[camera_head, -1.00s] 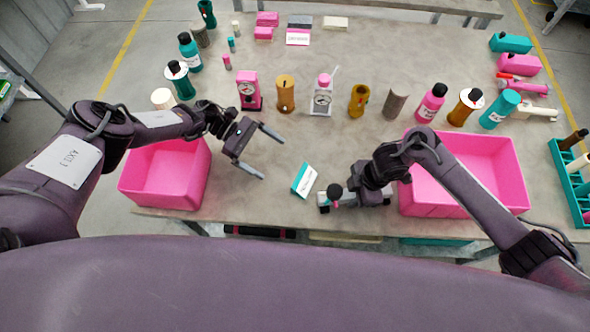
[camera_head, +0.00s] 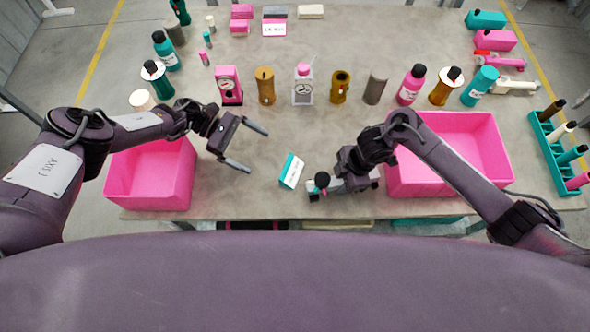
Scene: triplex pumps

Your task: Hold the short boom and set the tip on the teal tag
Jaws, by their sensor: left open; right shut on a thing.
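The teal tag (camera_head: 292,170), a small teal and white card, stands on the table between my two grippers, near the front edge. My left gripper (camera_head: 252,148) is open and empty above the table, left of the tag, its two fingers apart. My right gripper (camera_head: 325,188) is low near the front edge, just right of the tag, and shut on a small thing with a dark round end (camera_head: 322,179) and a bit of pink. Most of that thing is hidden by the gripper, so I cannot tell if it is the short boom. It looks apart from the tag.
Pink bins stand left (camera_head: 150,180) and right (camera_head: 492,182). A row of bottles and cylinders, with a pink gauge block (camera_head: 229,86), crosses the middle. A teal rack (camera_head: 541,132) of tubes is at the right. Bare table lies between my grippers and the row.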

